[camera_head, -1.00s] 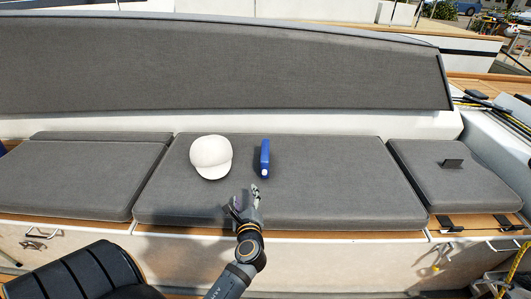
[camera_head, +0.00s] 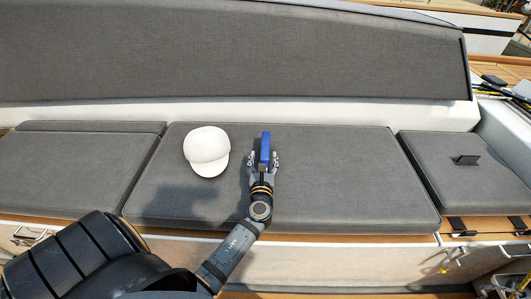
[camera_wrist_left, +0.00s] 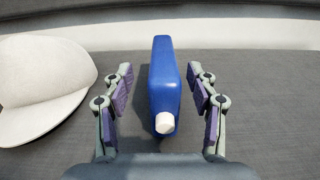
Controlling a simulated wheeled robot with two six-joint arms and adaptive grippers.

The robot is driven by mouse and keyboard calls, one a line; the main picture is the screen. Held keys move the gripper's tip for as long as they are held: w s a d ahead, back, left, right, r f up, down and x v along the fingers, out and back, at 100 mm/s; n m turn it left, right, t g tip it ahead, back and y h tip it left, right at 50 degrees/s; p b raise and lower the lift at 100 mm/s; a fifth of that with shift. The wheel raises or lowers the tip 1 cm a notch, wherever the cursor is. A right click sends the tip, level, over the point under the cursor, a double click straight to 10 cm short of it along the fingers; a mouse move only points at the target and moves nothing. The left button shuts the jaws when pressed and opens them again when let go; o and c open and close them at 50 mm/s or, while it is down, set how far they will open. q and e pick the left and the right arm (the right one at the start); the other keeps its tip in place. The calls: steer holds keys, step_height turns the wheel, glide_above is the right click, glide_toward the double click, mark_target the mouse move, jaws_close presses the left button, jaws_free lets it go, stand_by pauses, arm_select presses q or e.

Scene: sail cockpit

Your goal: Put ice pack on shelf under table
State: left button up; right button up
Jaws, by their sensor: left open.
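The ice pack (camera_head: 265,146) is a blue slab-like bottle with a white cap, lying on the grey middle seat cushion (camera_head: 340,180). In the left wrist view the ice pack (camera_wrist_left: 165,85) lies lengthwise between the open fingers, its white cap facing my wrist. My left gripper (camera_head: 264,160) is open around it, with a gap on both sides. The left gripper (camera_wrist_left: 160,95) has purple pads that do not touch the pack. My right gripper is not in view. The table and its shelf do not show.
A white cap (camera_head: 207,151) lies on the cushion just left of the ice pack, and it also shows in the left wrist view (camera_wrist_left: 42,85). A small dark object (camera_head: 467,160) stands on the right cushion. The cushion to the right of my gripper is clear.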

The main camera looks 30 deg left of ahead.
mark_target(265, 147)
arm_select(q)
steer(key=x, duration=0.5)
steer(key=shift+w+d+f, duration=0.15)
steer(key=shift+w, duration=0.05)
steer(key=shift+s, duration=0.1)
jaws_close()
